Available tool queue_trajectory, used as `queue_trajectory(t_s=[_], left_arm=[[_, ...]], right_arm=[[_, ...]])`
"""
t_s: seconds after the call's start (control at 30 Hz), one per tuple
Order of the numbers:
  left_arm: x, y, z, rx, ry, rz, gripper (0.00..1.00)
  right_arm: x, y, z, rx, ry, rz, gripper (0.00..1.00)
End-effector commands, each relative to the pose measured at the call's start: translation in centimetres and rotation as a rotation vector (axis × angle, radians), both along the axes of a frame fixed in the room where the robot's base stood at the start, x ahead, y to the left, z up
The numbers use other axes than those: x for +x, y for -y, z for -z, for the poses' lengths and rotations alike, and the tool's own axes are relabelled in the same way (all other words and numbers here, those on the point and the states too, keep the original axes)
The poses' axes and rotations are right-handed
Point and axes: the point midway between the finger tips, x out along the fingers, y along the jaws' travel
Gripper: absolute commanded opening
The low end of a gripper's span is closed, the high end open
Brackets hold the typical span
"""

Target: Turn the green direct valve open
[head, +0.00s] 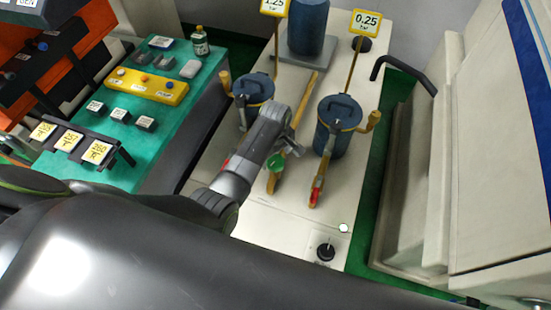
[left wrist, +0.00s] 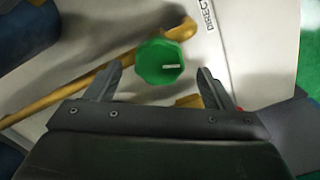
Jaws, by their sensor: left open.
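The green direct valve knob (left wrist: 160,62) is an eight-sided green knob with a short pale mark on its face. It sits on a yellow pipe (left wrist: 60,95) in the left wrist view, below a DIRECT label (left wrist: 207,14). In the head view the green knob (head: 276,161) shows just beside the end of my left arm. My left gripper (left wrist: 162,78) is open, with one finger on each side of the knob; I cannot tell whether either finger touches it. In the head view my left gripper (head: 288,148) is partly hidden by its own arm. My right gripper is not in view.
Two blue filter canisters (head: 340,113) with yellow pipes stand on the pale bench (head: 285,222). A red-handled valve (head: 316,190) is to the right of the green one. A black knob (head: 326,252) is near the front. A large pale machine (head: 490,150) stands at right.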

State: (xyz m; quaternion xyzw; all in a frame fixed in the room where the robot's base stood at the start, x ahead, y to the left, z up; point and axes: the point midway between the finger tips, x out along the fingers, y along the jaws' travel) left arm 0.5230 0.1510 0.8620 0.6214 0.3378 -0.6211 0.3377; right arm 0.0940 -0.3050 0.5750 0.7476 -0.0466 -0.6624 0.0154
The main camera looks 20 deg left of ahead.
Motion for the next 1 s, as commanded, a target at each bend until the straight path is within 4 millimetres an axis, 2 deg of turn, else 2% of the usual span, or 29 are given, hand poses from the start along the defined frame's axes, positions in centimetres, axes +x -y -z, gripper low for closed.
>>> queue_trajectory(t_s=[0.1,0.3,0.63,1.0], left_arm=[[0.0,0.0,1.5,0.002,-0.003,0.000,0.76],[0.0,0.0,2.8,0.001,-0.001,0.000,0.76],[0.0,0.0,3.1,-0.001,0.001,0.000,0.76],[0.0,0.0,3.0,0.000,0.000,0.000,0.31]], right_arm=[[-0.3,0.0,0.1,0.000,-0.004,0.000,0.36],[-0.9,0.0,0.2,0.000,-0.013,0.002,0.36],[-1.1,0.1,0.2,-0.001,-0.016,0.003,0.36],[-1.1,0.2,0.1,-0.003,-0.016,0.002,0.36]])
